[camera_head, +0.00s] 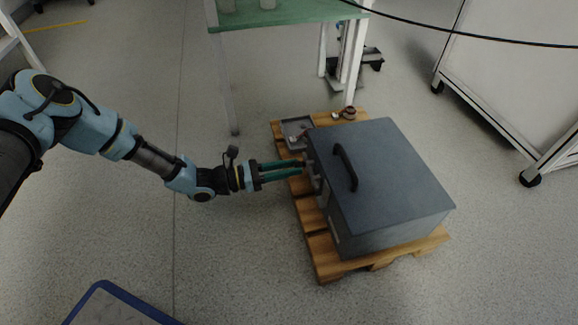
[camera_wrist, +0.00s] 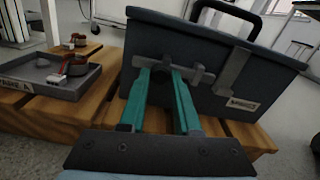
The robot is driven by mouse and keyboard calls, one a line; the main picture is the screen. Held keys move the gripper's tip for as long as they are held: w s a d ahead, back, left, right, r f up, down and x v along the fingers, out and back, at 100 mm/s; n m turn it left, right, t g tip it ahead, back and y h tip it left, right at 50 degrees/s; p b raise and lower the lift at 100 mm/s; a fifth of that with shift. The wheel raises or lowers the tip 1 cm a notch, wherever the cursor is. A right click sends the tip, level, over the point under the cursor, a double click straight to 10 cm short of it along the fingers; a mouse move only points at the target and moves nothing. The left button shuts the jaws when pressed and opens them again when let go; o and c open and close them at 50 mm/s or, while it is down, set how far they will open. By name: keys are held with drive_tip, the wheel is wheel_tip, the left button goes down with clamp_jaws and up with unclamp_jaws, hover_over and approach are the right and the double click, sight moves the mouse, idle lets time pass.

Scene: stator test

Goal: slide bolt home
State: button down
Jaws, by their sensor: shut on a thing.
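A dark grey box (camera_head: 385,165) with a black handle (camera_head: 345,167) on its lid sits on a wooden pallet. The lid looks closed. A grey metal bolt (camera_wrist: 203,75) lies across the upper front wall of the box in the wrist view. A grey upright strap (camera_wrist: 232,70) is just right of the bolt's end; I cannot tell whether they touch. My gripper (camera_head: 303,167) reaches the box from the left. Its two teal fingers (camera_wrist: 163,70) are shut on the bolt's middle part, which they partly hide.
The wooden pallet (camera_head: 318,250) carries a grey tray (camera_wrist: 35,80) with small parts, left of the box. More parts lie behind it. A green-topped table (camera_head: 290,38) stands behind, and a white cabinet (camera_head: 510,85) at right.

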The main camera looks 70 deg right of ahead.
sight(310, 175)
drive_tip(key=s+a+p, duration=0.2)
drive_tip(key=a, duration=0.1)
drive_tip(key=c, duration=0.6)
unclamp_jaws()
drive_tip(key=shift+d, duration=0.1)
drive_tip(key=p+v, duration=0.3)
drive_tip(key=v, duration=0.8)
drive_tip(key=shift+p, duration=0.3)
